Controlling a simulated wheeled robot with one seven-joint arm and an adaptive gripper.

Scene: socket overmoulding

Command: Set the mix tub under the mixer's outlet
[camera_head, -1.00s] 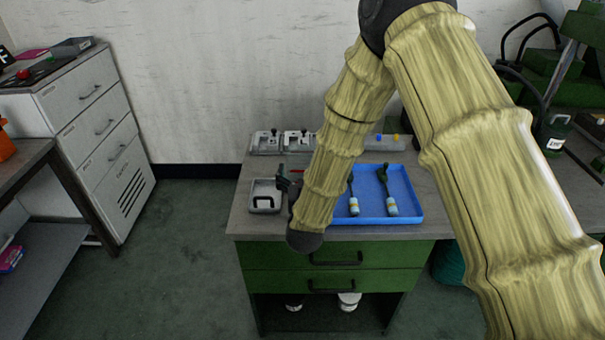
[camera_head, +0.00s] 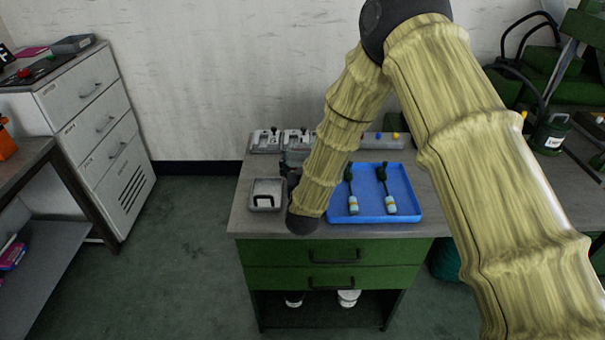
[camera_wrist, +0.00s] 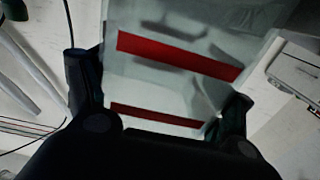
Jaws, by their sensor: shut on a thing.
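In the wrist view, my gripper (camera_wrist: 158,98) is shut on a pale, see-through vessel with two red bands, which looks like the mix tub (camera_wrist: 165,78). One finger is on each side of it, and it looks tilted in this view. In the head view, my gripper (camera_head: 291,164) is a small dark shape over the workbench's left part, mostly hidden behind my arm. The tub cannot be made out there. I cannot pick out the mixer's outlet; a green machine (camera_head: 545,62) with black hoses stands at the right edge, partly cut off.
The green workbench (camera_head: 345,251) bears a grey tray (camera_head: 254,203) with a black piece in it, and a blue tray (camera_head: 409,207) with two tools. Grey switch blocks (camera_head: 268,141) stand at the back. A dark labelled canister (camera_head: 551,130) stands right. White drawers (camera_head: 100,120) are left.

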